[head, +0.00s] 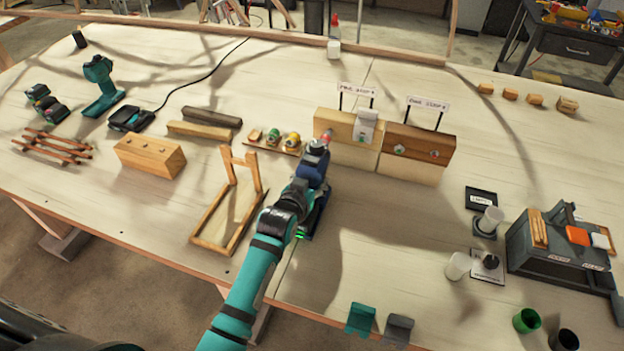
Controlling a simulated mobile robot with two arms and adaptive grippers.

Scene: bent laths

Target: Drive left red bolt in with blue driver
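The blue driver (313,168) is upright in front of the left signed wooden block (350,154). Its nose points away from me at the red bolt (327,135) near the block's left edge. Nose and bolt overlap in the picture; I cannot tell whether they touch or how deep the bolt sits. My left gripper (302,190) is around the driver's handle, its fingers mostly hidden. A green light shows on the driver's base. A pale grey piece (366,126) is on the block's right part. My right gripper is out of view.
The right signed block (416,150) with two bolt heads stands close beside. A wooden frame (230,200) stands left of my arm, and a small rack (274,141) lies behind it. A teal driver (100,85) stands far left.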

